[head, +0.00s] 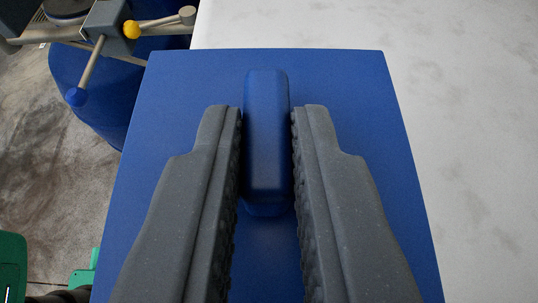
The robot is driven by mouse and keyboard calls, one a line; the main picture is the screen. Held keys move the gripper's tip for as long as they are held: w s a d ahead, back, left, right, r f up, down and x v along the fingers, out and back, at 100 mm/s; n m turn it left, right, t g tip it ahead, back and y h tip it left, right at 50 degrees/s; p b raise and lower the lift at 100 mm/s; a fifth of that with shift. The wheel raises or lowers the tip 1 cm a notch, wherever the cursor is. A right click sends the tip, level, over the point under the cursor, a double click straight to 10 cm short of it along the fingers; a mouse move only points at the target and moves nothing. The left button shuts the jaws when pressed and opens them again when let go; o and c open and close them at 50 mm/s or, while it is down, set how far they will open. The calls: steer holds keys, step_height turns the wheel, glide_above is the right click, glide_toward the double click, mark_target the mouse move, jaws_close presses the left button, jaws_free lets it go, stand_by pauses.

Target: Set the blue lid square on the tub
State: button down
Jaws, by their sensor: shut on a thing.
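The blue lid (345,85) is a flat rectangular plate with a raised blue handle (266,135) along its middle. It fills the centre of the head view. My gripper (267,115) has its two dark grey ribbed fingers on either side of the handle, shut on it. The lid extends beneath and beyond the fingers on all visible sides, its near edge out of frame. The tub is not visible; whatever lies under the lid is hidden.
A pale, mottled surface (460,110) lies behind and right of the lid. At upper left is a grey device (110,25) with yellow and blue knobs, above a blue rounded body (80,85). Green parts (12,265) show at lower left over a stained grey floor (50,165).

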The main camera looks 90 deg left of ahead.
mark_target(265, 276)
steer(key=shift+f+b, duration=1.85)
steer(key=shift+b, duration=0.65)
steer(key=shift+f, duration=0.1)
steer(key=shift+b, duration=0.8)
steer(key=shift+f+b, duration=0.35)
steer(key=shift+b, duration=1)
stand_by(1.2)
steer(key=c, duration=1.3)
jaws_free()
steer(key=shift+c, duration=0.2)
